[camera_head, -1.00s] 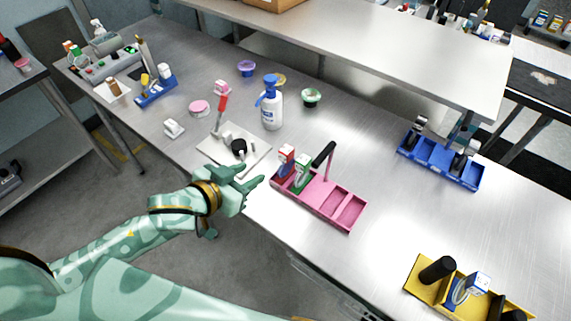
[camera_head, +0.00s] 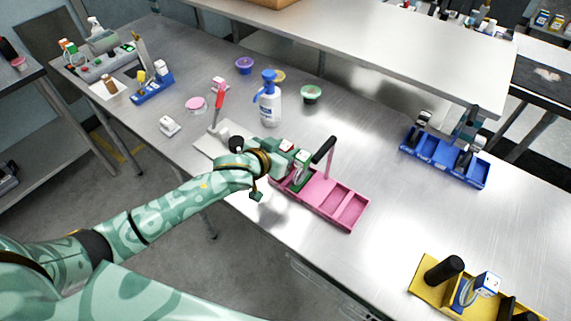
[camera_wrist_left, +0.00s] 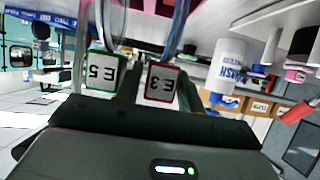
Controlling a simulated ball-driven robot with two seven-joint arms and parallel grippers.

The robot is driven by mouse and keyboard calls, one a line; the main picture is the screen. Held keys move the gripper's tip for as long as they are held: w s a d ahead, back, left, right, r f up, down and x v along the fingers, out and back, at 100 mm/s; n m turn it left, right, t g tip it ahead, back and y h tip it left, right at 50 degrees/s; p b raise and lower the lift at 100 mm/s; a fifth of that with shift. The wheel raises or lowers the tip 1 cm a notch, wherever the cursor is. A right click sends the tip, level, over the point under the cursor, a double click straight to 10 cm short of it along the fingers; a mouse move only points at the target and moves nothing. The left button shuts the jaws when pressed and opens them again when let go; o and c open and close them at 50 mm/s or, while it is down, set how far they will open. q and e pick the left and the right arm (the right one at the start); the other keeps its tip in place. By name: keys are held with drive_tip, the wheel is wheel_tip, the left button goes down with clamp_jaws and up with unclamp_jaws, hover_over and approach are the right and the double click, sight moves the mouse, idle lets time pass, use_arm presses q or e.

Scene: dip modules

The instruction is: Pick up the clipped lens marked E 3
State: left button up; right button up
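The lens marked E 3 has a red-edged label and stands upright at the left end of the pink tray (camera_head: 327,206). In the left wrist view the lens marked E 3 (camera_wrist_left: 161,83) is near the middle, its label upside down. Beside it stands the green-edged lens marked E 5 (camera_wrist_left: 101,73); it also shows in the head view (camera_head: 301,158). My left gripper (camera_head: 288,160) is at the left end of the tray, its fingers on either side of the E 3 lens and seemingly open. Contact cannot be made out. My right gripper is not in view.
The pink tray has a black-topped handle (camera_head: 324,150) close by. A white pump bottle (camera_head: 269,106) stands behind my left gripper. A blue tray (camera_head: 443,164) and a yellow tray (camera_head: 425,288) lie to the right. The table between these trays is bare.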

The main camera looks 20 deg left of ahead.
use_arm(q)
clamp_jaws()
